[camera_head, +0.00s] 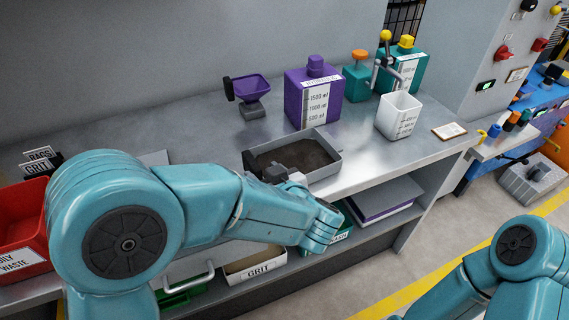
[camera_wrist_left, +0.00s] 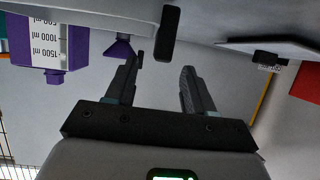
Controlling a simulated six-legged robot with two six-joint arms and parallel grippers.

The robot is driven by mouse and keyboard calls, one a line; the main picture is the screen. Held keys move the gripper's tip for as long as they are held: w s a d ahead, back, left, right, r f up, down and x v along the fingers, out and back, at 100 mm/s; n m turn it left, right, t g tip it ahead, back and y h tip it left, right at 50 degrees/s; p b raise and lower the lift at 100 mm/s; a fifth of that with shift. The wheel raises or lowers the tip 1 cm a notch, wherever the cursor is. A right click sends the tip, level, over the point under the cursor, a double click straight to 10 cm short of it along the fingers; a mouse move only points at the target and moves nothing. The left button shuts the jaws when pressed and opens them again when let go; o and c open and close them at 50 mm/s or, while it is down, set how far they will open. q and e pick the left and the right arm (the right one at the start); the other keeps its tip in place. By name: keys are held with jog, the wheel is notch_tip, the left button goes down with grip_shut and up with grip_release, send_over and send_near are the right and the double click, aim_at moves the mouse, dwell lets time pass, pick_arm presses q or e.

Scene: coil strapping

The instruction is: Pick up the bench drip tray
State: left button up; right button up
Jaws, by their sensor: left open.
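The bench drip tray (camera_head: 325,169) is a shallow grey tray with a dark brown bottom, lying flat on the metal bench in the head view. My left gripper (camera_head: 270,172) is at its near left corner, and my arm hides part of that side. In the left wrist view the left gripper (camera_wrist_left: 164,76) has its fingers apart with nothing between them. A dark bar (camera_wrist_left: 168,34) lies just beyond the fingertips; it looks like a tray handle. Whether the fingers touch the tray I cannot tell. My right arm shows at the lower right, its gripper out of view.
Behind the tray stand a purple funnel (camera_head: 250,89), a purple jug (camera_head: 312,98) and a teal jug (camera_head: 403,68). A white measuring beaker (camera_head: 398,116) stands to the right. A red waste bin (camera_head: 22,225) is at the left.

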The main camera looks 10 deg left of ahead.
aim_at(255, 165)
pick_arm(q)
jog(key=x, duration=0.8)
jog(key=shift+s+a+r, duration=0.1)
jog(key=shift+a, duration=0.05)
jog(key=shift+r, duration=0.1)
grip_shut()
